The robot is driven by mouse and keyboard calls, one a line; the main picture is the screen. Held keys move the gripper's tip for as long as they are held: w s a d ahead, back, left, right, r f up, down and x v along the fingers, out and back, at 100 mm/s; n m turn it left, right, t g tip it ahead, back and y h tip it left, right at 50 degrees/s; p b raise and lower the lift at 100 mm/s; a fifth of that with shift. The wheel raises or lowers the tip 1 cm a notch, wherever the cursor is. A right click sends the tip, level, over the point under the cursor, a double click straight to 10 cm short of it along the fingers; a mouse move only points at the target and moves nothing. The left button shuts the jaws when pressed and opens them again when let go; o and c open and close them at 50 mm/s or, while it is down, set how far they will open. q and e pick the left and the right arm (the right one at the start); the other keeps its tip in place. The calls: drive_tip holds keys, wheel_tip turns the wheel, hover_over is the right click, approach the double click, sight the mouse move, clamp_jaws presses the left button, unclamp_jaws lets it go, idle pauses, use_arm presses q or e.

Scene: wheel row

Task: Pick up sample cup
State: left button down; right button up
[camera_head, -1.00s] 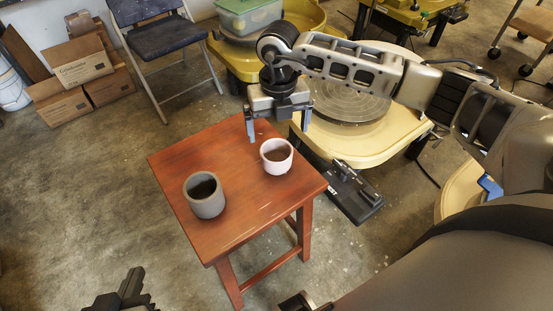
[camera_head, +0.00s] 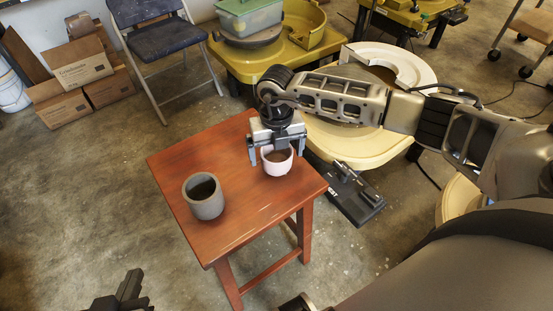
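A small white-pink cup (camera_head: 277,165) with dark contents stands upright on the red wooden stool (camera_head: 240,226). A larger grey cup (camera_head: 206,203), also dark inside, stands upright to its left. My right gripper (camera_head: 277,157) is over the white-pink cup, pointing down. Its fingers are apart, one on each side of the cup, with small gaps showing, and the gripper hides part of the cup's far rim. My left gripper (camera_head: 121,293) is a dark shape at the bottom left edge, partly cut off and away from the stool.
Pottery wheels with yellow basins (camera_head: 345,142) stand behind and right of the stool. A black pedal (camera_head: 352,195) lies on the floor to the right. A folding chair (camera_head: 158,40) and cardboard boxes (camera_head: 85,70) are at the back left. The left floor is clear.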

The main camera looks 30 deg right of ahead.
drive_tip(key=c, duration=0.9)
drive_tip(key=shift+r, duration=0.2)
